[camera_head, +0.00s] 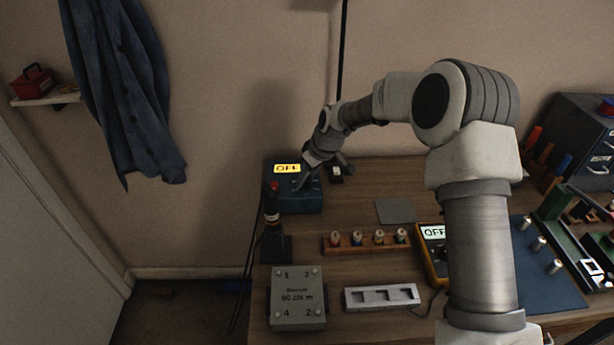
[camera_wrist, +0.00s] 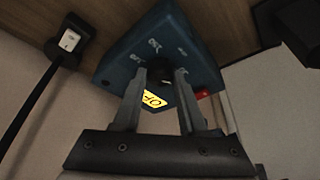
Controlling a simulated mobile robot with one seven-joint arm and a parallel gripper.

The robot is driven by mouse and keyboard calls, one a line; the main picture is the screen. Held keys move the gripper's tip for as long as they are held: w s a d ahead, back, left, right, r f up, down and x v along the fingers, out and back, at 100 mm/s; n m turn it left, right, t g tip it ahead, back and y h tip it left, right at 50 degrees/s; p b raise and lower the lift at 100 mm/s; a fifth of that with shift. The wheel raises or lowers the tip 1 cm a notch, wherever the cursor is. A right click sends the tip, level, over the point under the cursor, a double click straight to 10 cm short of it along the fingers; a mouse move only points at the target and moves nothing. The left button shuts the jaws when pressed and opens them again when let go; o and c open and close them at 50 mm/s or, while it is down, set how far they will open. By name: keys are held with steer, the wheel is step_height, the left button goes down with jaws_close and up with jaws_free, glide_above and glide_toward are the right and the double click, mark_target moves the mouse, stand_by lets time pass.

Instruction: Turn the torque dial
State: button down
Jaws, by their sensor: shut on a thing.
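The torque controller is a blue box (camera_head: 300,203) at the back left of the table, with a lit yellow display (camera_head: 287,169) reading OFF. In the wrist view the blue box (camera_wrist: 205,62) fills the upper middle, and its display (camera_wrist: 154,101) shows partly behind a finger. The dark round dial (camera_wrist: 159,75) sits on the box's face, between the fingers. My gripper (camera_wrist: 160,76) is shut on the dial, one finger at each side. In the head view my gripper (camera_head: 301,182) reaches the box from the upper right. The dial is hidden there.
A rack of small bits (camera_head: 367,243), a yellow meter (camera_head: 433,254) reading OFF and a grey block (camera_head: 297,298) are nearer the front.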

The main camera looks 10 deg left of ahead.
steer(key=shift+s+a+f+m+t+h+b, duration=0.1)
steer(key=shift+m+t+h+b, duration=0.35)
steer(key=shift+m, duration=0.55)
steer(key=m+t+h+b, duration=0.1)
steer(key=m, duration=0.3)
steer(key=shift+a+m+b, duration=0.15)
steer(key=shift+m+b, duration=0.15)
steer(key=shift+b, duration=0.05)
steer(key=m+h, duration=0.2)
steer(key=m, duration=0.3)
steer(key=shift+a, duration=0.1)
steer(key=m+h, duration=0.2)
steer(key=m, duration=0.3)
steer(key=shift+a+m+p, duration=0.1)
steer(key=shift+m+p, duration=0.2)
steer(key=shift+m, duration=0.1)
steer(key=m+g+h, duration=0.1)
steer(key=m, duration=0.2)
steer(key=m+g+h+p, duration=0.1)
steer(key=m, duration=0.2)
steer(key=shift+a, duration=0.1)
steer(key=shift+m+p, duration=0.3)
